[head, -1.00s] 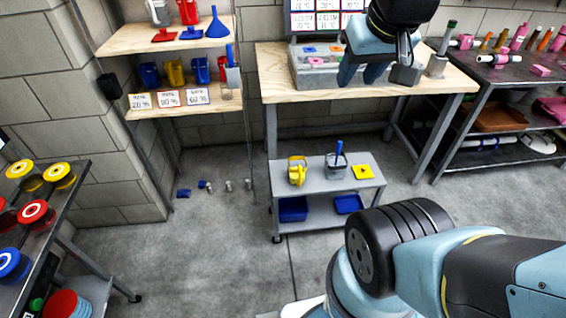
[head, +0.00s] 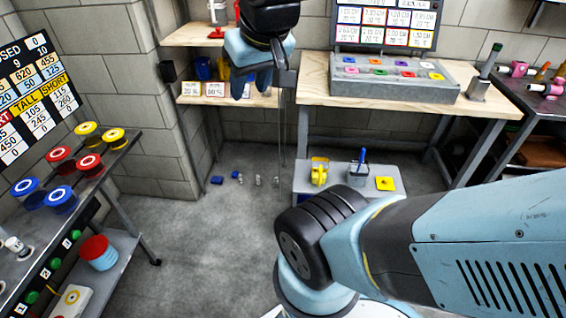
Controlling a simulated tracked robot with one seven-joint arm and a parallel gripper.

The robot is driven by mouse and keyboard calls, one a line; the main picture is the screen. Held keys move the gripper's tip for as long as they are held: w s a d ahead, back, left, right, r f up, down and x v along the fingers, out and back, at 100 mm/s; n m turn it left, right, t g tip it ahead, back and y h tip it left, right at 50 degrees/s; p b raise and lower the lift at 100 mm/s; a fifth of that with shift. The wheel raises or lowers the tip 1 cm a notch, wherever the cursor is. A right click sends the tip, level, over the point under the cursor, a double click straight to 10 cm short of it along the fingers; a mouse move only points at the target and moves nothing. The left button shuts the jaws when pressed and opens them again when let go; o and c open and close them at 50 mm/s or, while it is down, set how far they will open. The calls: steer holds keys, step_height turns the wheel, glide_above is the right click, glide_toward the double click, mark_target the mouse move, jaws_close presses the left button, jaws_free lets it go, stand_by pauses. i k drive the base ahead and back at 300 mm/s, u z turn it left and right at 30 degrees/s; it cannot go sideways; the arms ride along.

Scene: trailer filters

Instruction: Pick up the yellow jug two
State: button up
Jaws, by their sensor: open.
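One yellow jug (head: 319,174) stands on the top of a low grey cart. Another yellow jug (head: 223,68) stands on the lower wooden shelf, partly hidden behind my gripper. I cannot tell from the picture which is jug two. My gripper (head: 250,92) hangs fingers down in front of the shelves, up and left of the cart jug in the picture. It is open, and nothing shows between its fingers.
The cart (head: 331,198) also bears a grey container (head: 357,172) with a blue tool and a yellow square piece (head: 385,183). A workbench (head: 400,101) with a grey device stands behind. Small parts lie on the floor by the wall. A rack (head: 110,165) of coloured filters stands left.

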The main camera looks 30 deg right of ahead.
mark_target(320, 167)
steer(key=z, duration=0.75)
steer(key=i, duration=0.1)
steer(key=u, duration=1.75)
steer(key=k, duration=1.75)
steer(key=z, duration=1.65)
steer(key=i, duration=1)
